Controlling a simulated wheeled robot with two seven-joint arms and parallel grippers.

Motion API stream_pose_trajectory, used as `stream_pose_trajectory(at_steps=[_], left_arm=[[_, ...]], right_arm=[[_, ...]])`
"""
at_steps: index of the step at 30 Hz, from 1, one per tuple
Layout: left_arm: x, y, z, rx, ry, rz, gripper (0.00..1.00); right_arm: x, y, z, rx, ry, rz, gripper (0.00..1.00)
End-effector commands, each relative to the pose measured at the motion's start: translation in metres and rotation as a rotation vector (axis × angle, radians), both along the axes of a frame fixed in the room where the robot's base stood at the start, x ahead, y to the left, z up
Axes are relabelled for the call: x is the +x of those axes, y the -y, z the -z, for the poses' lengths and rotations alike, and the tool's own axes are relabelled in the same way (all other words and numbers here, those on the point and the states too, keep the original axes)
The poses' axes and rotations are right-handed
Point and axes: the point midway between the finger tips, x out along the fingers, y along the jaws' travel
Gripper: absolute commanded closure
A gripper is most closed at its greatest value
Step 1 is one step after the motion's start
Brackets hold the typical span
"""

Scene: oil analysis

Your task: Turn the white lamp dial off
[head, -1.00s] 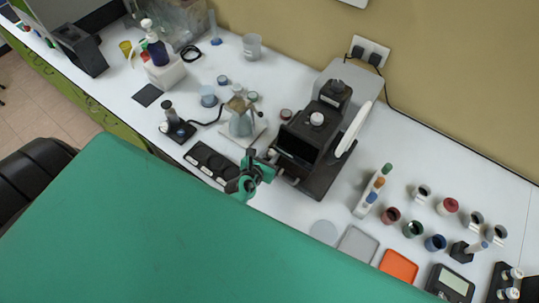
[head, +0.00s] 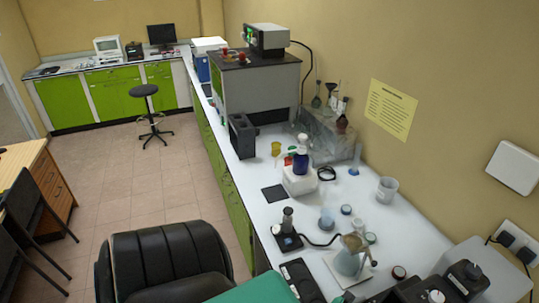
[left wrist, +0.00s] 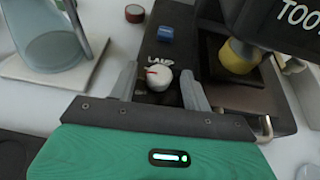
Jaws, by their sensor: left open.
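The white lamp dial (left wrist: 160,79), a round knob with a red mark, sits on the dark machine body (left wrist: 207,62) in the left wrist view, below a white "LAMP" label. My left gripper (left wrist: 159,73) is open, with one grey finger on each side of the dial. I cannot tell whether either finger touches it.
A blue part (left wrist: 166,33) lies beyond the dial. In the head view, a black chair (head: 170,262) stands beside the white bench (head: 270,222).

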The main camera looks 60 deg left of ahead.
Motion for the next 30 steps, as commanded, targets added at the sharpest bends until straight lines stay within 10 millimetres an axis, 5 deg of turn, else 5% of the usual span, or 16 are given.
stream_pose_trajectory(at_steps=[30], left_arm=[[0.002, -0.007, 0.002, 0.004, 0.0, 0.373, 0.51]], right_arm=[[0.0, 0.002, 0.017, -0.002, 0.0, -0.001, 0.64]])
